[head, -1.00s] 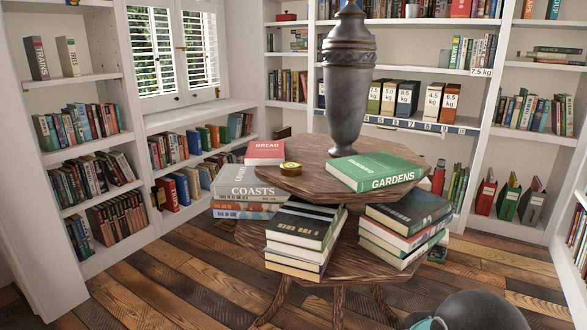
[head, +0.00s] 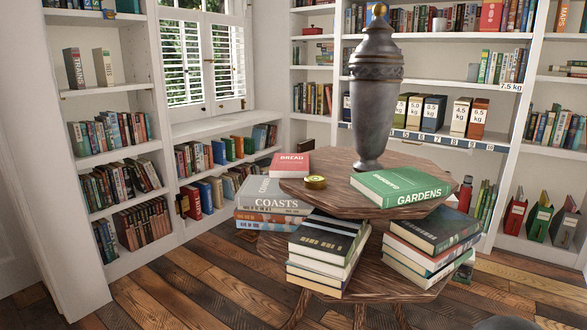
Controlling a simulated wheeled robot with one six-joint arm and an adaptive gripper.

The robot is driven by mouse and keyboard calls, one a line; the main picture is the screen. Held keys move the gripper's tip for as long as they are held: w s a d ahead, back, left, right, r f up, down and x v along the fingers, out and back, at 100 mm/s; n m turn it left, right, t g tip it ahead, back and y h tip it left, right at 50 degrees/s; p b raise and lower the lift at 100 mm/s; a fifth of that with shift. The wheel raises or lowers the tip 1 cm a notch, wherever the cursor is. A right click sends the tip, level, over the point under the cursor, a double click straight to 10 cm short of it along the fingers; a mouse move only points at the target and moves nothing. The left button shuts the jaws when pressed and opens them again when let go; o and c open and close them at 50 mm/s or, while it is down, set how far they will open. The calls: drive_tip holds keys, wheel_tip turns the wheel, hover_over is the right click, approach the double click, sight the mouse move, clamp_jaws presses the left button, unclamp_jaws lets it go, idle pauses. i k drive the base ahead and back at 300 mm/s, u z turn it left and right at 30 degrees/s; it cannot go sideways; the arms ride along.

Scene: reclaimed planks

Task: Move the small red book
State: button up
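The small red book (head: 289,164), with BREAD on its spine, lies flat at the left back of the wooden table. It appears to rest on the back of a stack topped by the grey COASTS book (head: 277,201); the tabletop edge partly hides where it rests. My gripper is not in view. Only a dark rounded piece, apparently of my arm, shows at the bottom right edge.
Bookshelves line the walls; the plank floor (head: 190,285) is clear at left.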

sight(282, 165)
drive_tip(key=k, duration=0.5)
drive_tip(key=u, duration=1.7)
drive_tip(key=i, duration=2.75)
drive_tip(key=z, duration=2.15)
